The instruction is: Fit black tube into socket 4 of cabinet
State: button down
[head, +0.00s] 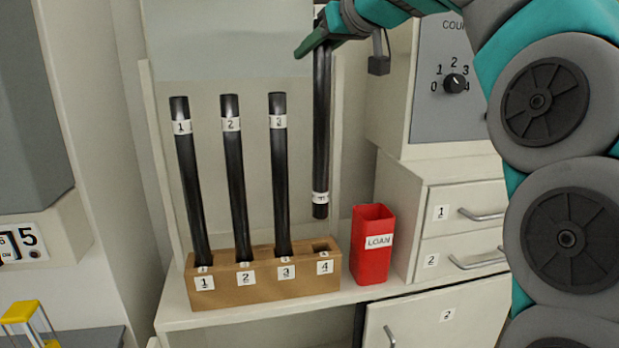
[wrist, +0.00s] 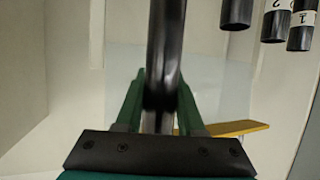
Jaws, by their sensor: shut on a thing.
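My gripper (head: 318,42) is shut on a black tube (head: 321,130) and holds it near its top, hanging close to upright. In the wrist view the green fingers of my gripper (wrist: 160,100) press on both sides of the tube (wrist: 166,40). The tube has a white label near its lower end; its mark is too small to read surely. The lower end is above socket 4 (head: 322,247), apart from it. Socket 4 is an empty square hole at the right end of the brown block (head: 263,283). Three black tubes labelled 1 (head: 190,180), 2 (head: 235,180) and 3 (head: 281,180) stand in sockets 1, 2 and 3.
A red LOAN box (head: 372,262) stands just right of the block. Drawers (head: 465,215) and a dial panel (head: 455,84) are further right. A yellow-topped object (head: 22,311) is at lower left. The space between the held tube and tube 3 is clear.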

aim_at(322, 112)
notch_tip(322, 112, down, 17)
jog(key=b, duration=1)
jog(key=shift+s+d+f+b, duration=0.1)
jog(key=shift+f+b, duration=0.05)
jog(key=shift+b, duration=0.15)
jog(key=shift+f, duration=0.15)
jog(key=c, duration=0.5)
grip_release()
jog(key=shift+r, duration=0.2)
jog(key=v, duration=1.2)
jog(key=shift+f, duration=0.1)
